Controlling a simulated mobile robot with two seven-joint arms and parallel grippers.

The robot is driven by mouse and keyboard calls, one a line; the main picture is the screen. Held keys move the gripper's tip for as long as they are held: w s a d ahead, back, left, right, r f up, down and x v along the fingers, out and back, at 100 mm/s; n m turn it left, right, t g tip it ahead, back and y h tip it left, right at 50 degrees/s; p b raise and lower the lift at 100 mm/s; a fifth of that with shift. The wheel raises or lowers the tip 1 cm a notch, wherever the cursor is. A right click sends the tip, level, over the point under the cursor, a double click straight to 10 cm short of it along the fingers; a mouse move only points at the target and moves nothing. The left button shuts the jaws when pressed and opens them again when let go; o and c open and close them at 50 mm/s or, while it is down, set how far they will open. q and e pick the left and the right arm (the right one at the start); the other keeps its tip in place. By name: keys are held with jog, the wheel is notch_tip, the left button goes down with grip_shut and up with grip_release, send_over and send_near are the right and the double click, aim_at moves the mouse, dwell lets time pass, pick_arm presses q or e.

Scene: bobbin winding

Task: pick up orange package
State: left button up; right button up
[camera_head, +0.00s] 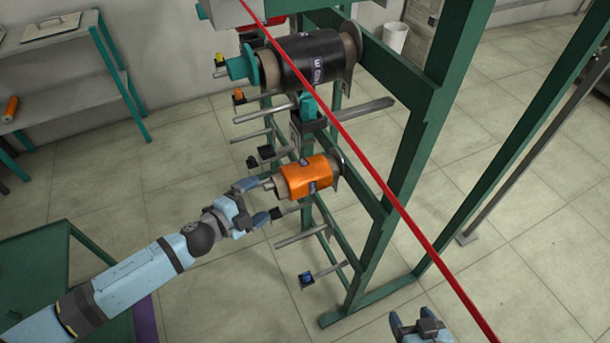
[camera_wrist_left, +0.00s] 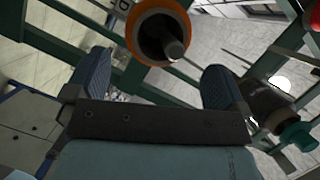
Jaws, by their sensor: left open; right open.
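The orange package (camera_head: 310,177) is a wound spool on a brown core, sitting on a horizontal peg of the green frame in the head view. In the left wrist view the orange package (camera_wrist_left: 134,32) is seen end-on, with its hollow core and the peg end showing. My left gripper (camera_head: 257,198) is open and empty, just left of the package's near end. In the left wrist view my left gripper (camera_wrist_left: 153,88) has its two blue fingers spread, with the package beyond them. My right gripper (camera_head: 420,325) is open and empty at the bottom right, away from the package.
A larger black package (camera_head: 300,62) with a teal cap sits above on the green frame (camera_head: 395,165). Bare pegs (camera_head: 301,236) stick out around the orange package. A red bar (camera_head: 370,165) runs diagonally across the view. A green table (camera_head: 38,260) stands at lower left.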

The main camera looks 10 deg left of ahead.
pick_arm(q)
jog(key=x, duration=0.5)
jog(key=shift+w+d+p, duration=0.25)
jog(key=shift+d+p, duration=0.05)
jog(key=shift+p, duration=0.05)
jog(key=shift+c, duration=0.5)
jog(key=c, duration=1)
